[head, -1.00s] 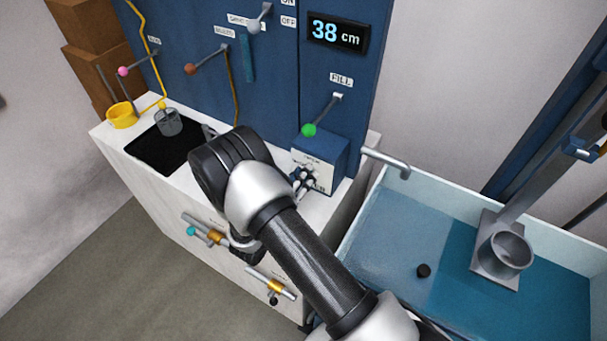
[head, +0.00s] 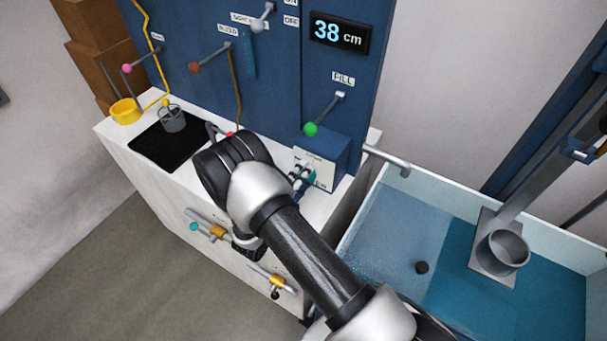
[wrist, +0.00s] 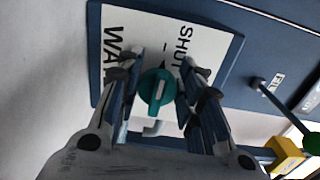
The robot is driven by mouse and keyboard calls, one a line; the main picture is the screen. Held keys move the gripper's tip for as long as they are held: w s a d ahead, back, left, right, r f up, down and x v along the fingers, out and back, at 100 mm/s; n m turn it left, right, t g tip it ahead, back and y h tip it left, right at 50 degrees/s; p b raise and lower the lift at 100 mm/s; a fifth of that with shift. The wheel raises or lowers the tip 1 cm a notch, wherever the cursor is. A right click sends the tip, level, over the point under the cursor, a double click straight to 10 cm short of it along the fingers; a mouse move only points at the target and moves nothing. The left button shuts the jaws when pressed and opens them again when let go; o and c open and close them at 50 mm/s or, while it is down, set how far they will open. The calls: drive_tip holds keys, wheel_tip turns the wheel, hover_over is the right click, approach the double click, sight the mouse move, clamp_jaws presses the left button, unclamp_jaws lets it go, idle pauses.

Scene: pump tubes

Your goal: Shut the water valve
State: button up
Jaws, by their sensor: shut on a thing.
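The water valve is a round teal knob (wrist: 157,92) with a white bar across its face. It sits on a white label plate (wrist: 215,45) lettered "SHUT" and, in part, "WA". In the wrist view the bar runs roughly up and down, with a small black mark above the knob. My gripper (wrist: 161,70) has its two fingers on either side of the knob and is shut on it. In the head view, my gripper (head: 301,184) is at the front of the blue valve box (head: 327,152), and the fingers hide much of the knob.
A green-balled FILL lever (head: 311,129) is above the valve box. A grey spout (head: 388,160) points over the water tank (head: 555,238) on the right. The display (head: 339,33) reads 38 cm. Pipes with teal and black handles run along the bench front.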

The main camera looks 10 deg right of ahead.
idle(0.4)
drive_tip(key=o, duration=1)
drive_tip(key=v, duration=1.2)
